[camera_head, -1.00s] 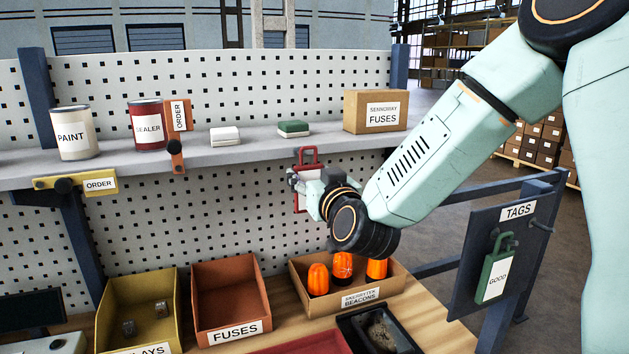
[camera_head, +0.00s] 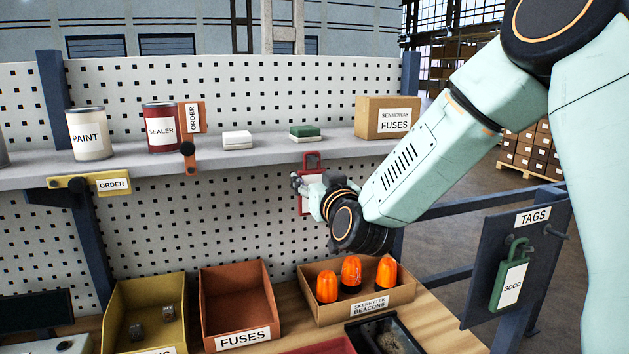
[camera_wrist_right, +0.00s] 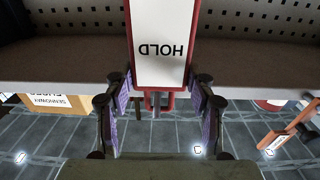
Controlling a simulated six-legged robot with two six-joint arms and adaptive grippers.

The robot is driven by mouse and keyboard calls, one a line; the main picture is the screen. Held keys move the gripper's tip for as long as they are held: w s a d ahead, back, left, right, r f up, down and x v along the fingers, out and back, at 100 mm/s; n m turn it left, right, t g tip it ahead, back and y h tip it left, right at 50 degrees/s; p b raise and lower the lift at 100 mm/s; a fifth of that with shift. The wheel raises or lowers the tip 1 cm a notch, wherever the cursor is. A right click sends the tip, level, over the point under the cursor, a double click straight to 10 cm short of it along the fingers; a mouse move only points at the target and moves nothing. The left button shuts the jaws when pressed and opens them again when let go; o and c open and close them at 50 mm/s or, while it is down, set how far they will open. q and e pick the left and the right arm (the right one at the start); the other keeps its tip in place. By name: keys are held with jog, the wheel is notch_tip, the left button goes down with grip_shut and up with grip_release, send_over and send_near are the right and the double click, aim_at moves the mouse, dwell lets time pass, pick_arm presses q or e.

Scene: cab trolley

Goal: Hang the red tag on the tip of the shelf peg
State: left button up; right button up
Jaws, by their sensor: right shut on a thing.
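The red tag (camera_head: 312,154) is upright at the shelf's front edge, its loop handle at the top. In the right wrist view its white face (camera_wrist_right: 161,45) reads HOLD upside down. My right gripper (camera_head: 309,182) is shut on the tag; its purple pads stand on either side of it in the wrist view. In the head view, the gripper hides part of the tag. I cannot clearly make out a free shelf peg; the tag and gripper may hide it. My left gripper is not in view.
The shelf (camera_head: 255,156) carries cans, small boxes and a fuses box (camera_head: 375,117). An orange order tag (camera_head: 191,120) and a yellow order tag (camera_head: 105,183) are at its front. Below stand bins and a beacons box (camera_head: 365,306). A green tag (camera_head: 510,285) hangs on the tags board.

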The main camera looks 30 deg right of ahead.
jog(key=shift+s+d, duration=0.1)
jog(key=shift+d, duration=0.2)
jog(key=shift+a, duration=0.2)
jog(key=o, duration=0.9)
jog(key=shift+a, duration=0.15)
jog(key=o, duration=0.3)
jog(key=shift+o, duration=0.2)
jog(key=shift+d, duration=0.3)
jog(key=shift+a, duration=0.15)
